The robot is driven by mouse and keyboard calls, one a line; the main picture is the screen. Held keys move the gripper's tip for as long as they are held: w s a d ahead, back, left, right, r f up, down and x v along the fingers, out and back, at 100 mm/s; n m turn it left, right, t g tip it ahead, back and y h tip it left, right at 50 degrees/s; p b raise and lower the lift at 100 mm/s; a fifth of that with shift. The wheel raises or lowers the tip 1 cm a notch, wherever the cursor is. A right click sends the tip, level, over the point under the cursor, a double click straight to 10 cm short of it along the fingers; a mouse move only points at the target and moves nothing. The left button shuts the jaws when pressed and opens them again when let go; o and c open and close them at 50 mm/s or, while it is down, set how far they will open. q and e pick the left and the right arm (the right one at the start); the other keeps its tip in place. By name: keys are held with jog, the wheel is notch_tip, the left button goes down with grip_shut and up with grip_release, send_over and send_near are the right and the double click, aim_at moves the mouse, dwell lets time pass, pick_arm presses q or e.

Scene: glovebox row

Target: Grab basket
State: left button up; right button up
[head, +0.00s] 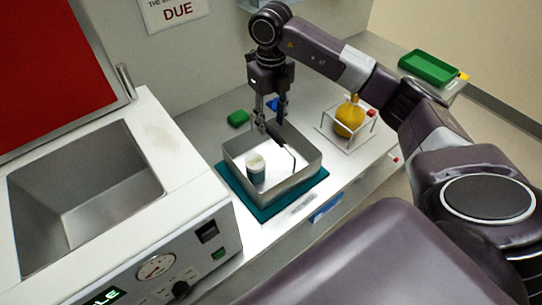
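The basket (297,181) is a square, open metal tray with upright walls, standing on a teal mat (263,213) on the bench. A wire handle with a dark grip (284,142) rises over it. My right gripper (271,124) points down above the back of the basket, by the dark grip. Its two fingers are apart, and I cannot tell whether they touch the grip. My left gripper is not in view.
A sterilizer-like machine with a sunken chamber (85,195) and raised red lid (50,60) is at left. A yellow flask (350,117) stands in a wire frame to the right.

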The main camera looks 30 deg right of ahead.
aim_at(272, 130)
jog(key=f, duration=0.1)
jog(key=f+p, duration=0.1)
jog(key=f, duration=0.1)
jog(key=shift+s+f, duration=0.2)
jog(key=shift+f, duration=0.05)
jog(key=shift+w+f, duration=0.1)
jog(key=shift+f, duration=0.4)
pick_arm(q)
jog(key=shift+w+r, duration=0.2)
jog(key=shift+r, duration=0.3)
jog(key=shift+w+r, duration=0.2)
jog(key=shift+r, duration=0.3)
pick_arm(e)
grip_shut()
jog(key=shift+r, duration=0.1)
